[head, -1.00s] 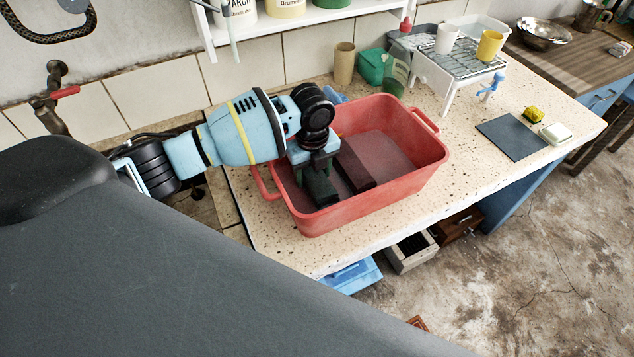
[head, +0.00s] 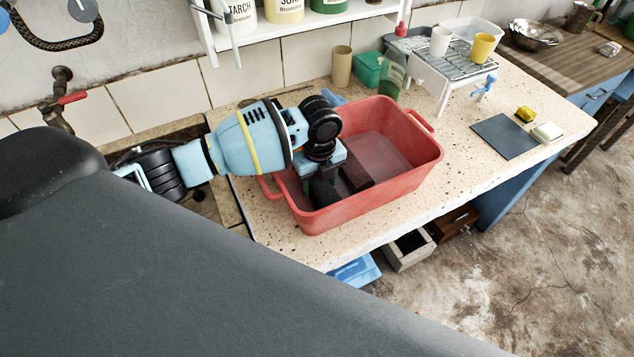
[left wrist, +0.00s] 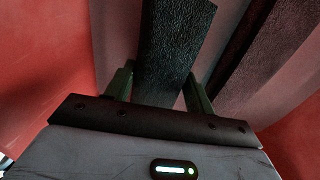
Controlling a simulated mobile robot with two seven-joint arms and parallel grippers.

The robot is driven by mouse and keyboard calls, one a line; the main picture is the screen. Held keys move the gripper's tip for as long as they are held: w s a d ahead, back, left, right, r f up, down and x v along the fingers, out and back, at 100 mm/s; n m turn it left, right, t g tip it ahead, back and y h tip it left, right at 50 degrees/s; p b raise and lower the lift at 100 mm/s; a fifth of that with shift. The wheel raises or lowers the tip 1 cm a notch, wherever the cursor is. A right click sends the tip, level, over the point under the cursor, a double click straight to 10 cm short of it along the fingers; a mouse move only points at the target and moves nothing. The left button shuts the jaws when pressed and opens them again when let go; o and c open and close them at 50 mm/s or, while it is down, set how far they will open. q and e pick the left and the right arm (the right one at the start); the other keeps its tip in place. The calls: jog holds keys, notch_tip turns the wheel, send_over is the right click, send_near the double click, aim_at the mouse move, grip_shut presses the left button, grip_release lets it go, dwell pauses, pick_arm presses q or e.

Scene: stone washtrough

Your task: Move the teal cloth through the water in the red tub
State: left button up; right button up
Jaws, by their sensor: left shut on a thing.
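The red tub (head: 405,183) stands on the speckled counter. It holds murky, greyish-red water (head: 385,150). My left gripper (head: 327,182) reaches down into the left part of the tub. In the left wrist view, my left gripper (left wrist: 160,85) is shut on a dark, textured strip, the teal cloth (left wrist: 176,40), which looks nearly black here. The cloth (head: 323,193) shows as a dark patch below the gripper in the head view. A dark reddish-brown band lies beside it; I cannot tell whether it is shadow or cloth under water. My right gripper is not in view.
A white rack (head: 447,80) with cups stands behind the tub. A green bottle (head: 391,75), a teal box (head: 369,69) and a tan cup (head: 342,66) stand at the wall. A dark mat (head: 504,136) lies to the right.

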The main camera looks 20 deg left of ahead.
pick_arm(q)
jog(key=shift+w+a+b, duration=0.3)
jog(key=shift+w+a, duration=0.7)
jog(key=shift+a, duration=0.25)
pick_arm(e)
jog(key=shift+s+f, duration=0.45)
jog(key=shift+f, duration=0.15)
pick_arm(q)
jog(key=shift+r, duration=0.1)
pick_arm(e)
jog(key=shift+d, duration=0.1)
pick_arm(q)
jog(key=shift+r+p, duration=0.4)
jog(key=shift+r, duration=0.3)
jog(key=shift+r+p, duration=0.85)
jog(key=shift+r, duration=1.6)
notch_tip(320, 180, up, 2)
jog(key=shift+r, duration=2.8)
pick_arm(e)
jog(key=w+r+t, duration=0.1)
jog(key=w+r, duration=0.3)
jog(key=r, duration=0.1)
